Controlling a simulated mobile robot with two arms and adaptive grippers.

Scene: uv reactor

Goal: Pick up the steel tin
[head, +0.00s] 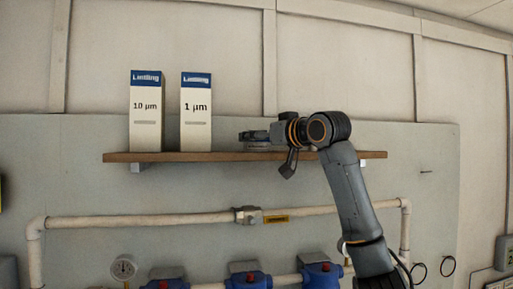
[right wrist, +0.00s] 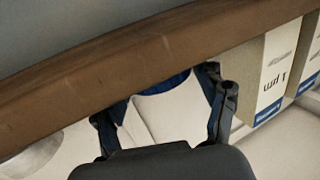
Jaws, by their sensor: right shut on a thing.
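The steel tin (head: 258,145) shows as a low grey shape at shelf level in the head view, mostly covered by my right gripper (head: 250,135). In the right wrist view the tin (right wrist: 165,108) is a pale, shiny surface with a dark blue edge. The two fingers of my right gripper (right wrist: 165,115) stand on either side of it, shut on it. I cannot tell whether the tin still touches the shelf. My left gripper is not in view.
A wooden shelf (head: 220,157) runs along the wall. The 10 µm box (head: 146,115) and the 1 µm box (head: 196,115) stand upright on it, left of my right gripper. A pipe (head: 170,220) with a valve runs below.

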